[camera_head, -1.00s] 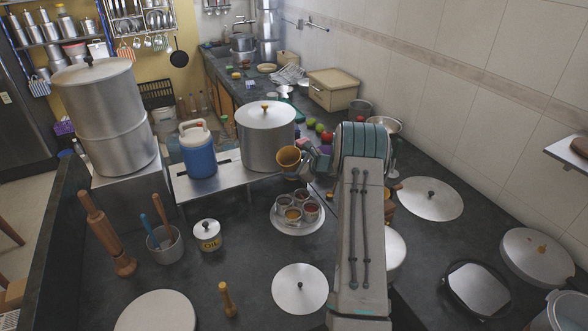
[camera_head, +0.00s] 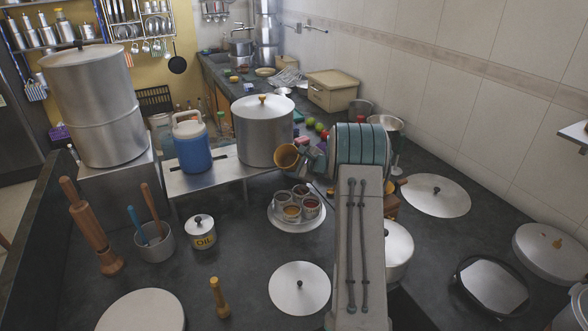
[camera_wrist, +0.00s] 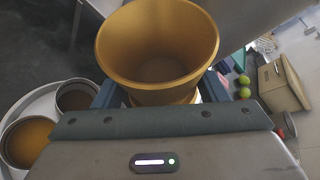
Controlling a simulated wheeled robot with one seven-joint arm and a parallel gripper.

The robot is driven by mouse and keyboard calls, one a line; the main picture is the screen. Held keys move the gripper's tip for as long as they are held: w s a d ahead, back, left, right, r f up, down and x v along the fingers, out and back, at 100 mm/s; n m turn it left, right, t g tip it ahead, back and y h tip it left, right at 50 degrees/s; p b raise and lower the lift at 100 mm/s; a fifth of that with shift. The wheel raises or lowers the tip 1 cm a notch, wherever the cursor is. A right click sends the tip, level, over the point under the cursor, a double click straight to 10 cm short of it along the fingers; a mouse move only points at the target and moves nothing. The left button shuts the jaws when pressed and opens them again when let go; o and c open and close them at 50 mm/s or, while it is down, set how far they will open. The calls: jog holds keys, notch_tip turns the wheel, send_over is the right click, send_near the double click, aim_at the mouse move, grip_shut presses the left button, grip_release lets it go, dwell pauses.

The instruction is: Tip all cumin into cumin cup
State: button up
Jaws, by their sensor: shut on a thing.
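My gripper (camera_head: 304,160) is shut on a brass-coloured cup (camera_head: 287,157). The cup is tilted, with its mouth towards the left in the head view. The wrist view shows its wide mouth and inner wall (camera_wrist: 158,40); I cannot tell whether cumin lies at the bottom. A round steel tray (camera_head: 297,229) with several small steel spice cups stands below the gripper. One spice cup holds yellow-orange powder (camera_head: 292,211), and another holds something red (camera_head: 311,206). In the wrist view a cup with dark brownish contents (camera_wrist: 77,97) sits beside the orange one (camera_wrist: 28,142). I cannot tell which is the cumin cup.
A large lidded pot (camera_head: 263,133) and a blue jug (camera_head: 193,148) stand on a raised bench behind the tray. A flat lid (camera_head: 299,288) lies in front.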

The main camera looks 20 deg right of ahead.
jog(key=shift+w+d+f+n+t+h+b, duration=0.15)
jog(key=shift+f+n+t+h+b, duration=0.3)
jog(key=shift+b, duration=1.9)
jog(key=shift+f+n+b, duration=0.35)
jog(key=shift+f+b, duration=0.25)
jog(key=shift+b, duration=1.4)
jog(key=shift+r+n+t+b, duration=0.1)
jog(key=shift+n+t+b, duration=0.2)
jog(key=shift+b, duration=1.65)
jog(key=shift+b, duration=1.55)
jog(key=shift+n+t+b, duration=0.25)
jog(key=shift+n+b, duration=0.05)
jog(key=shift+f+h+b, duration=0.2)
jog(key=shift+h+b, duration=0.05)
jog(key=shift+b, duration=0.6)
jog(key=shift+r+n+b, duration=0.1)
jog(key=shift+n+b, duration=0.2)
jog(key=shift+b, duration=0.65)
